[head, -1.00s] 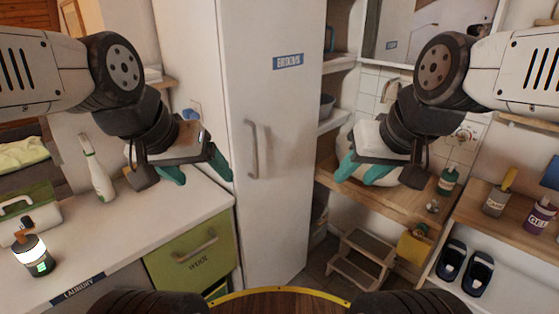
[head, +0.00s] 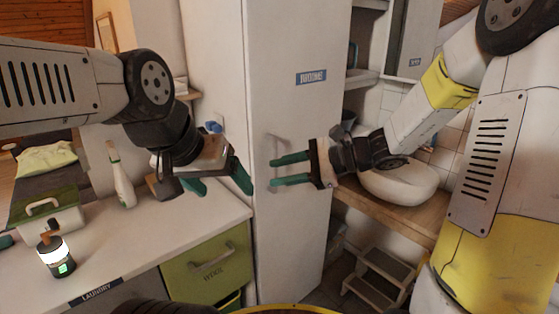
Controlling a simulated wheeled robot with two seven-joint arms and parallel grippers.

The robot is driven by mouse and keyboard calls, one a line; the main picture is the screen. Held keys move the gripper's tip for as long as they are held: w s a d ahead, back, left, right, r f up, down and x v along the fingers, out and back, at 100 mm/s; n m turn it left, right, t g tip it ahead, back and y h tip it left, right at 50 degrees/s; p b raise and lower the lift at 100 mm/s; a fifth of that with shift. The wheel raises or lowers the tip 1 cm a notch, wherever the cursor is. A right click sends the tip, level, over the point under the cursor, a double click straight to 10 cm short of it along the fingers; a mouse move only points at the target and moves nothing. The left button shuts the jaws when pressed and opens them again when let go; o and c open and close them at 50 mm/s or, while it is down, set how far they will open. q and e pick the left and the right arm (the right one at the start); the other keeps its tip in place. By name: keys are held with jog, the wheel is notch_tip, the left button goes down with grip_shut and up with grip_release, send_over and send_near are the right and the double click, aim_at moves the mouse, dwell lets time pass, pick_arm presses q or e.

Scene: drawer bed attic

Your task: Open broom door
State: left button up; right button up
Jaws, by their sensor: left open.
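The broom door (head: 300,115) is the tall white cabinet front in the middle of the head view, with a blue label (head: 311,77) near its top. It looks closed. Its pale vertical handle (head: 276,145) is partly hidden behind the fingers of my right gripper. My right gripper (head: 272,171) points left, with its two green fingers apart, one above the other, at the handle's lower part. I cannot tell whether the handle lies between the fingers or whether they touch it. My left gripper (head: 218,184) is open and empty, above the counter left of the door.
The white counter (head: 150,235) at left bears a white bottle (head: 121,175), a lit lantern (head: 57,254) and a green-and-white box (head: 45,209). A green drawer (head: 207,265) is below it. A white basin (head: 398,187) and step stool (head: 376,279) are right of the door.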

jog(key=w+d+f+m+t+y, duration=0.1)
jog(key=w+f+m+t, duration=0.3)
jog(key=w+m, duration=0.3)
jog(key=w+d+f+m+t, duration=0.2)
jog(key=w+f+m+t, duration=0.25)
jog(key=w, duration=0.35)
jog(key=x, duration=0.7)
jog(key=shift+a+r+m, duration=0.35)
jog(key=shift+r, duration=0.05)
jog(key=shift+w+g, duration=0.1)
jog(key=shift+g, duration=0.15)
grip_shut()
